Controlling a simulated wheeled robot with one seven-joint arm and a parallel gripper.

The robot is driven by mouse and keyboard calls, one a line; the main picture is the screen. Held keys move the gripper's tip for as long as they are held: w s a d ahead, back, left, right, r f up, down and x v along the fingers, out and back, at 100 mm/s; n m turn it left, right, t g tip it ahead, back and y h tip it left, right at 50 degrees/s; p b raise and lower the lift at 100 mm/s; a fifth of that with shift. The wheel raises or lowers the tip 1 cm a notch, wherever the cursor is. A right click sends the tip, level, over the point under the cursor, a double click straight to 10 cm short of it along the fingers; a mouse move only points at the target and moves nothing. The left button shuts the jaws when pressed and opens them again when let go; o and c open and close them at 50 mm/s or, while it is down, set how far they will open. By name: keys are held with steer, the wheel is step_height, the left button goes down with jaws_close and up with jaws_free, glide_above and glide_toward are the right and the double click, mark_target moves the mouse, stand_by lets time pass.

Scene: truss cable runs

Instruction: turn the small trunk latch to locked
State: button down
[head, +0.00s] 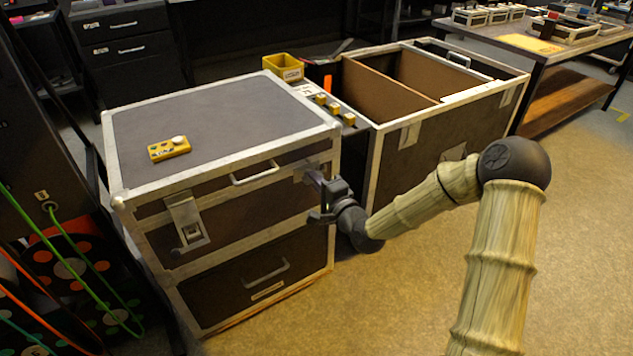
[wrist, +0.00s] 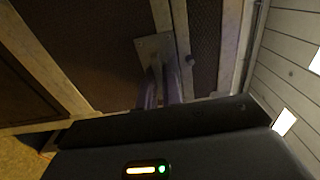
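The small trunk (head: 225,110) is a dark case with pale metal edging, standing at the left in the head view. Its latch (wrist: 154,44) shows in the wrist view as a pale square plate with a narrow handle pointing down toward my gripper. My gripper (head: 315,178) is at the upper right corner of the trunk's front in the head view and hides most of this latch there. In the wrist view my two gripper fingers (wrist: 161,92) are close together, one on each side of the handle. Where they touch it is dim.
A yellow remote (head: 169,149) lies on the trunk lid. Another latch (head: 187,222) and handles are on the trunk front. A large open case (head: 420,130) stands close to the right, with a yellow bin (head: 283,68) nearby. The floor at the front right is clear.

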steer(key=shift+n, duration=0.4)
steer(key=n+b, duration=0.3)
steer(key=n, duration=1.1)
steer(key=shift+f, duration=0.2)
steer(key=shift+n+b, duration=0.65)
steer(key=shift+n, duration=0.95)
steer(key=c, duration=1.6)
jaws_free()
steer(key=shift+r, duration=0.15)
steer(key=shift+o, duration=0.2)
steer(key=shift+s+d, duration=0.1)
